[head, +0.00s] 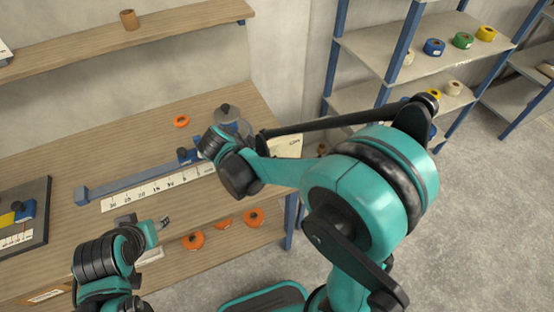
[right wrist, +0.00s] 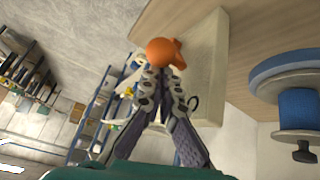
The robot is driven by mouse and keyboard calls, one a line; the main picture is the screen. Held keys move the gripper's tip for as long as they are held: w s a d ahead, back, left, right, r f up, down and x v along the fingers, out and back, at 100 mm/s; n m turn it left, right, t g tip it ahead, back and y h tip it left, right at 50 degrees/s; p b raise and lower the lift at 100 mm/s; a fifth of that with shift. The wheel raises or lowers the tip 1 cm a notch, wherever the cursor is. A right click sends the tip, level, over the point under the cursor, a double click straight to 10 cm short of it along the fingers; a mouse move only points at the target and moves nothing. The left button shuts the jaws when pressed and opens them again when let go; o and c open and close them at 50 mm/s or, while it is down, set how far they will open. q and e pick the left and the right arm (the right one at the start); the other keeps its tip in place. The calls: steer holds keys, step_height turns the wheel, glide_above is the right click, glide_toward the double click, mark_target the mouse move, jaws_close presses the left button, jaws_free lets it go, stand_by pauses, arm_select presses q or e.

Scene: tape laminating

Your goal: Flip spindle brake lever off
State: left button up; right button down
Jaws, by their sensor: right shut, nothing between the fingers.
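In the right wrist view, the spindle (right wrist: 298,105) is a blue hub between grey discs at the right edge. An orange rounded knob (right wrist: 165,52), probably the brake lever's end, is right at the tips of my right gripper (right wrist: 165,73). The gripper is shut with nothing between its fingers; whether it touches the knob I cannot tell. In the head view, the grey spindle disc (head: 232,116) shows behind my right wrist, which hides the right fingers and any lever. My left gripper (head: 164,223) is low over the bench front; its finger opening is unclear.
A blue rail with a white ruler (head: 150,190) runs along the wooden bench (head: 110,165). Several orange rolls (head: 253,217) lie at the front and one (head: 181,121) behind. A dark board (head: 40,215) is at left. Shelves with tape rolls (head: 435,47) stand at right.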

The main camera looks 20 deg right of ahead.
steer(key=shift+s+a+f, duration=0.1)
steer(key=shift+a+f, duration=0.2)
steer(key=shift+a, duration=0.1)
steer(key=shift+s+a+f, duration=0.1)
steer(key=shift+a+f, duration=0.05)
stand_by(0.4)
steer(key=shift+a+r, duration=0.15)
steer(key=shift+r, duration=0.25)
steer(key=v, duration=1.1)
steer(key=shift+r, duration=0.3)
